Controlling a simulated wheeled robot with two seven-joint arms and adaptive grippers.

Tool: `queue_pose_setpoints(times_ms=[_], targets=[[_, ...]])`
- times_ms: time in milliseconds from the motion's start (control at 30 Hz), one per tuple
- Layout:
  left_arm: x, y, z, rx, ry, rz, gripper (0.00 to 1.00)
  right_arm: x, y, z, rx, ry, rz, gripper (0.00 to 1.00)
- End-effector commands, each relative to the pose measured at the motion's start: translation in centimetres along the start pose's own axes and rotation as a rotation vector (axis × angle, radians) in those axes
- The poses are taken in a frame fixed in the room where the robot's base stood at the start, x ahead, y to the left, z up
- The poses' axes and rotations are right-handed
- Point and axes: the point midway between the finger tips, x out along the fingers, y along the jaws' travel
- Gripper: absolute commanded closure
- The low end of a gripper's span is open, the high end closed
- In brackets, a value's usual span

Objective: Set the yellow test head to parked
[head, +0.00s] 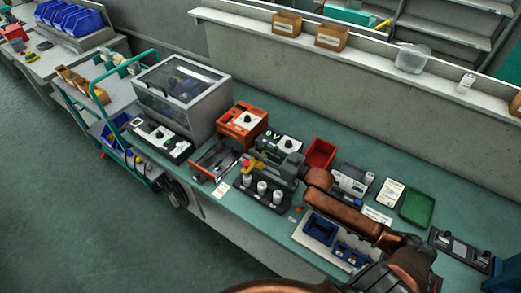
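A small yellow part with red on it, which looks like the yellow test head (247,165), shows near the middle of the bench. It is just at the tip of my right gripper (254,167). The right arm comes in from the lower right, and the gripper points left above a dark rack (257,203) with white cylinders. The gripper hides part of the yellow part, and I cannot tell whether they touch or whether the fingers are closed. My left gripper does not show.
A clear-hooded machine (183,88) stands at the back left. A green tray (417,207) lies to the right.

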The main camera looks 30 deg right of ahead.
Motion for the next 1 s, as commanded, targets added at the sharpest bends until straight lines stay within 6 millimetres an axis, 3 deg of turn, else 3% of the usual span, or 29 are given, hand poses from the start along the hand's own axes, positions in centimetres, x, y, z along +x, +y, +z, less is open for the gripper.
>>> queue_pose_setpoints(times_ms=[200,667,1000], targets=[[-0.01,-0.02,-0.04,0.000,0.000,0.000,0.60,-0.01,0.02,-0.01,0.000,0.000,0.000,0.69],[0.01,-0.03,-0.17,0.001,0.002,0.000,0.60,-0.04,0.04,-0.02,0.000,0.001,0.001,1.00],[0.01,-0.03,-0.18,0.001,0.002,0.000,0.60,-0.03,0.03,-0.03,0.000,0.001,0.000,1.00]])
